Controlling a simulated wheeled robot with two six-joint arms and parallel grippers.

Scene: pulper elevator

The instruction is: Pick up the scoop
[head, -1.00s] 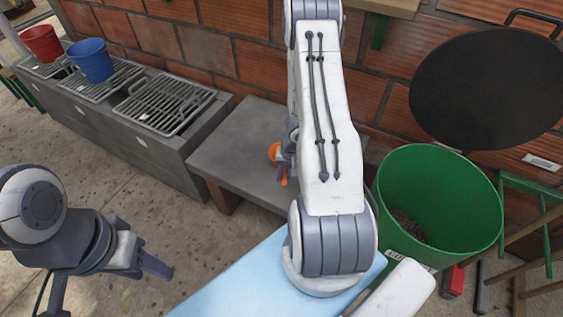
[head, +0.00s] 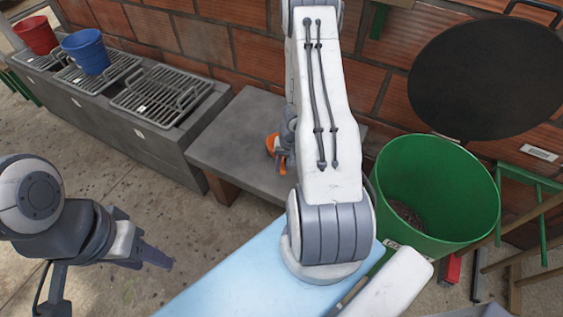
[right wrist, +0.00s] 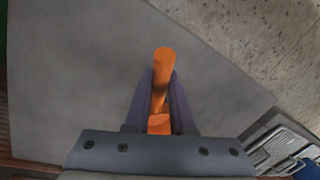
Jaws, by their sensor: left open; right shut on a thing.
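The orange scoop (right wrist: 163,75) shows in the right wrist view on the grey slab, its handle between the fingers of my right gripper (right wrist: 160,95). The gripper is shut on it. In the head view only a bit of the orange scoop (head: 271,143) shows beside my right arm, which hides most of it and the right gripper's fingers. I cannot tell whether the scoop touches the slab. My left gripper (head: 160,262) is open and empty at the lower left, over the floor.
The grey slab (head: 230,140) stands against the brick wall. Left of it are grill grates (head: 160,95) with a blue bucket (head: 86,50) and a red bucket (head: 35,34). A green bin (head: 440,190) with dark matter stands right, below a black disc (head: 485,80).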

